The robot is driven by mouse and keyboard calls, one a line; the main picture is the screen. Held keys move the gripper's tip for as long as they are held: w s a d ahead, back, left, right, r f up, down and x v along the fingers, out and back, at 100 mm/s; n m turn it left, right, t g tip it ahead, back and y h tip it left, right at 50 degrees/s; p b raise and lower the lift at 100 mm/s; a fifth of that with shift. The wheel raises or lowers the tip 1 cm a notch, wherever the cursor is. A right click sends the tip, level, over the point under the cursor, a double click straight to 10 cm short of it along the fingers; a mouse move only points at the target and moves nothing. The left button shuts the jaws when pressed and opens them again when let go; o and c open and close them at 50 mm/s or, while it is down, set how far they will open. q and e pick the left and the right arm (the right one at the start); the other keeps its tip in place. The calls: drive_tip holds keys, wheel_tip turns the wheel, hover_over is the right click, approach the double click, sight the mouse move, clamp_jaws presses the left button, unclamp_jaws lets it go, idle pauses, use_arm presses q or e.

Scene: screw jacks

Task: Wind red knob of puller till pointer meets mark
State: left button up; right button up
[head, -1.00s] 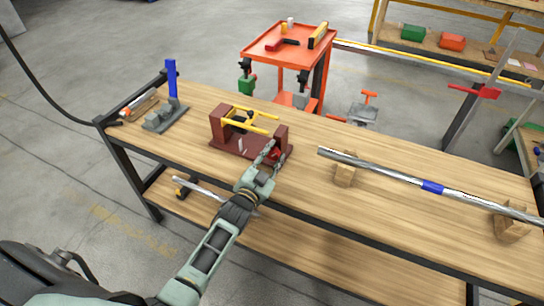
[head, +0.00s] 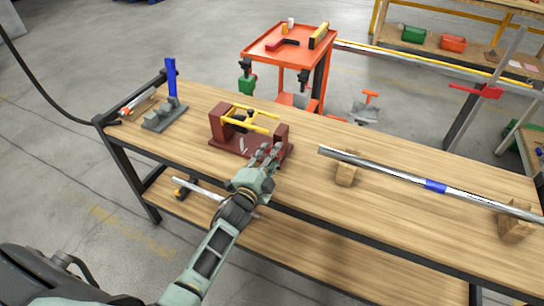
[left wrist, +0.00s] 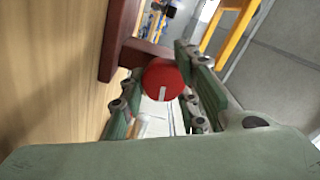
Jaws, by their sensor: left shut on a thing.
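The puller (head: 220,122) is a dark red frame with yellow bars (head: 258,114), standing on the workbench near its front edge. My left gripper (head: 269,152) reaches to the puller's right-hand end. In the left wrist view its fingers are on either side of the round red knob (left wrist: 163,79), shut on it. The knob's face carries a short white line, near its lower middle and roughly upright in that view. In the head view the fingers hide the knob. I cannot make out the pointer or the mark. My right gripper is not in view.
On the wooden bench (head: 300,215), a long metal bar (head: 400,178) rests on wooden blocks to the right. A grey fixture with a blue upright (head: 171,80) stands at the left. A red tool cart (head: 270,52) is behind. Bare bench top lies around the puller.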

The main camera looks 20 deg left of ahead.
use_arm(q)
drive_tip(key=shift+s+d+f, duration=0.15)
drive_tip(key=shift+d+f, duration=0.05)
drive_tip(key=shift+f, duration=0.25)
drive_tip(key=o, duration=1)
drive_tip(key=shift+f, duration=0.1)
drive_tip(key=shift+o, duration=0.2)
drive_tip(key=shift+r, duration=0.3)
drive_tip(key=shift+a, duration=0.1)
drive_tip(key=shift+s+f, duration=0.15)
drive_tip(key=s, duration=1.1)
drive_tip(key=shift+s+a, duration=0.2)
drive_tip(key=shift+s, duration=0.05)
drive_tip(key=shift+w, duration=0.1)
